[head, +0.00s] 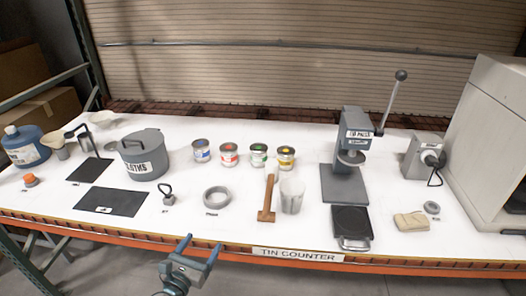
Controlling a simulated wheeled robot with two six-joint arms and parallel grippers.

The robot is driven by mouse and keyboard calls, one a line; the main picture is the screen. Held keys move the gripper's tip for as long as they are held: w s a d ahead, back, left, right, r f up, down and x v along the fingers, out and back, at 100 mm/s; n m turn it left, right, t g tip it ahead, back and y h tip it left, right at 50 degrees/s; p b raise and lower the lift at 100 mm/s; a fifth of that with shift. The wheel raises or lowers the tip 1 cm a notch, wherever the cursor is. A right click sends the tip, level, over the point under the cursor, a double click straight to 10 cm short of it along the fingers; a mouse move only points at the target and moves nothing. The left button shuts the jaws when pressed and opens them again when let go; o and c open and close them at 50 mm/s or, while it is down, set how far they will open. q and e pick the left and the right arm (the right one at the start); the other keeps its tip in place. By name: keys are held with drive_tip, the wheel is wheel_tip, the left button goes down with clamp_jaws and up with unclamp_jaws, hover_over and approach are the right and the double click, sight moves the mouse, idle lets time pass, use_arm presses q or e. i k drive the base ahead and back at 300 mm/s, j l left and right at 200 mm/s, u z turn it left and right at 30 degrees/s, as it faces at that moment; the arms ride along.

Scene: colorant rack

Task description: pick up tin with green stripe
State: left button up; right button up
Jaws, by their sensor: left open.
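The tin with green stripe (258,155) stands upright at the back middle of the white counter. It is in a row of small tins, between the red-striped tin (229,155) on its left and the yellow-striped tin (286,158) on its right. A blue-striped tin (201,151) stands at the row's left end. My left gripper (200,243) is open and empty, its two fingers apart, at the counter's front edge. It is well in front of the tins and touches none of them. My right gripper is not in view.
A large grey pot (144,155) is left of the row, a lever press (350,160) right. The counter (235,225) is bare near its front middle.

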sight(258, 160)
drive_tip(key=i+l, duration=0.15)
drive_tip(key=i, duration=0.25)
drive_tip(key=i+l, duration=0.15)
drive_tip(key=i, duration=0.25)
drive_tip(key=i+l, duration=0.15)
drive_tip(key=i, duration=0.25)
